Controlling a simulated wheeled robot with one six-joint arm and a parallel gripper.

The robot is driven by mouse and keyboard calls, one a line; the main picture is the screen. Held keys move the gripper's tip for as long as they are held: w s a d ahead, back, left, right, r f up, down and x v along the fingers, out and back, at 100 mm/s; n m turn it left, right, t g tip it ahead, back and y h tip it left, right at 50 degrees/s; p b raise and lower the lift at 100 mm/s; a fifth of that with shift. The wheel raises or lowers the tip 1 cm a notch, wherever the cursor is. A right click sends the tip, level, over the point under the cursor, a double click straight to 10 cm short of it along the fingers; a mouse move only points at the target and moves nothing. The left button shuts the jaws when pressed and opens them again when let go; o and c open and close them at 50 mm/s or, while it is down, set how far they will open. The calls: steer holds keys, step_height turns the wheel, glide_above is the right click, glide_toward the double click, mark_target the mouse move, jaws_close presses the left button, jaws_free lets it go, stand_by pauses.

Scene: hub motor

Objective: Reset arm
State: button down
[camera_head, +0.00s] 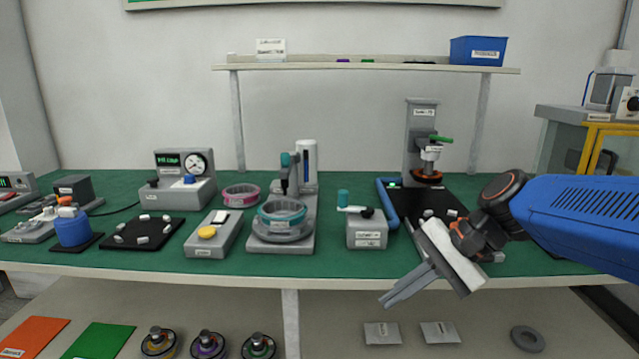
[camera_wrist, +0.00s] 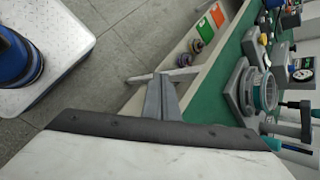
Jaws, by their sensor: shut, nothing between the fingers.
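My gripper (camera_head: 405,288) is at the right in the head view, in front of the bench's front edge and pointing down and to the left. Its fingers lie together with nothing between them. In the wrist view the shut fingers (camera_wrist: 160,97) show over the bench edge and the floor. My blue arm reaches in from the right of the head view. The gripper touches none of the bench items that I can see.
The green bench (camera_head: 335,245) carries a press (camera_head: 422,150), a fixture with a teal-rimmed ring (camera_head: 283,215), a grey box (camera_head: 367,230) and a gauge unit (camera_head: 180,178). The lower shelf holds orange (camera_head: 30,337) and green (camera_head: 98,341) mats and several round parts.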

steer(key=s+d+f+n+t+h, duration=0.2)
steer(key=s+d+f+n+h, duration=0.2)
steer(key=d, duration=0.3)
steer(key=s+d+f+n+t+h, duration=0.1)
steer(key=s+d+f+n+h, duration=0.3)
steer(key=d, duration=0.4)
steer(key=shift+s+f+n+t, duration=0.35)
steer(key=shift+s+n+t, duration=0.05)
steer(key=shift+s+n, duration=0.45)
